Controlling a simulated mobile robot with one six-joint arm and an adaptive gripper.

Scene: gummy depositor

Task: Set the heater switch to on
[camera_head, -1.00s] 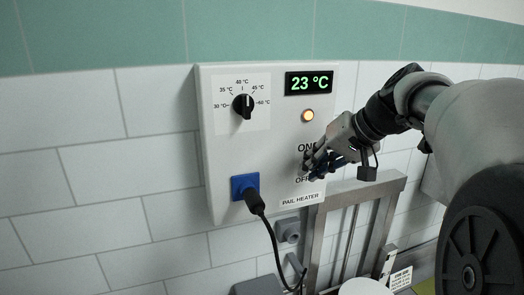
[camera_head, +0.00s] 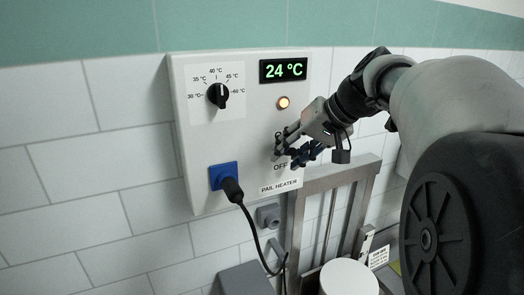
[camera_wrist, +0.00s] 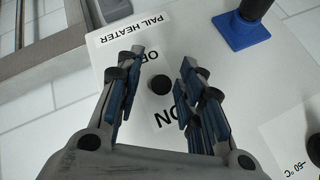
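The white pail heater panel (camera_head: 184,130) is on the tiled wall. Its amber lamp (camera_head: 283,103) is lit and its green display (camera_head: 284,70) reads 24 °C. My gripper (camera_head: 285,150) is at the switch, covering most of the ON label and the switch in the head view. In the wrist view, which shows the panel upside down, the switch (camera_wrist: 159,84) is a black round tip between the ON and OFF labels. My gripper (camera_wrist: 158,75) is open there, with a finger on each side of the tip and gaps showing. I cannot tell the lever's tilt.
A black dial (camera_head: 218,95) is at the panel's upper left. A blue socket (camera_head: 222,175) with a black plug and cable is below it. A metal frame (camera_head: 297,215) and a white round lid (camera_head: 349,277) stand below right.

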